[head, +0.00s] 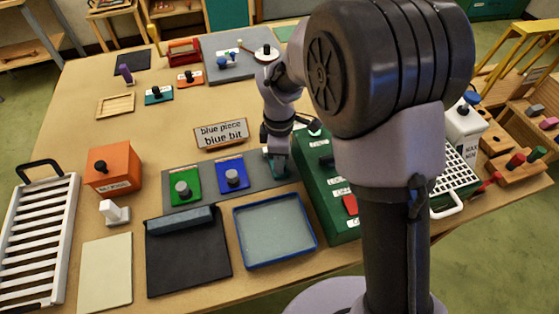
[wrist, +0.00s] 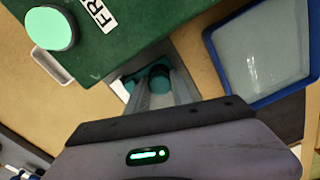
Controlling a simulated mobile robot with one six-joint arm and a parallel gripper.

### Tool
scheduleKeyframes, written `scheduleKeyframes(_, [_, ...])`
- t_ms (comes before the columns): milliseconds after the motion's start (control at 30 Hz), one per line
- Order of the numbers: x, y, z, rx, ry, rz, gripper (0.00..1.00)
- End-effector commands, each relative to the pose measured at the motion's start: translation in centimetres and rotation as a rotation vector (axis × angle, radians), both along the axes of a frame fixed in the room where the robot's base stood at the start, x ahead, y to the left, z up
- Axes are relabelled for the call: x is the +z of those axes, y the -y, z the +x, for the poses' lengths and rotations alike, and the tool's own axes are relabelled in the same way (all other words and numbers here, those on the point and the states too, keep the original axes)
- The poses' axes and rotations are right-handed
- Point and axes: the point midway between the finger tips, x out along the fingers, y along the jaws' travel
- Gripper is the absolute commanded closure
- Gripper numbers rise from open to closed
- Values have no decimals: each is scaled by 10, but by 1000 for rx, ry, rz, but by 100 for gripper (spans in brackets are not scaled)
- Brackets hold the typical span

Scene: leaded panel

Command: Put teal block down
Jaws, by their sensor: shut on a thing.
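My gripper (head: 277,172) points down at the right end of a grey strip (head: 253,200), beside the green box. It is shut on the dark round knob of the teal block (head: 268,162). In the wrist view the teal block (wrist: 130,84) shows as a small patch beside the fingers, with the knob between my fingertips (wrist: 160,80). My gripper hides most of the block, and I cannot tell whether it touches the strip. A green plate (head: 182,184) and a blue plate (head: 232,172), each with a grey knob, lie left of it on the strip.
A green box (head: 334,221) stands close on the right. A blue-rimmed tray (head: 275,262) lies in front of the strip, and a sign (head: 221,134) stands behind it. Another teal piece (head: 158,95) and an orange piece (head: 190,79) lie farther back. Bare table shows at the left.

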Motion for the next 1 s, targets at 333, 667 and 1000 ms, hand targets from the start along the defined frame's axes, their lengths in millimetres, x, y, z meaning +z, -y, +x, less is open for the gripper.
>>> scheduleKeyframes(333, [-2, 0, 0, 0, 0, 0, 50])
scheduleKeyframes(667, [14, 0, 1, 2, 4, 1, 50])
scheduleKeyframes(1000, [105, -1, 0, 0, 3, 1, 50])
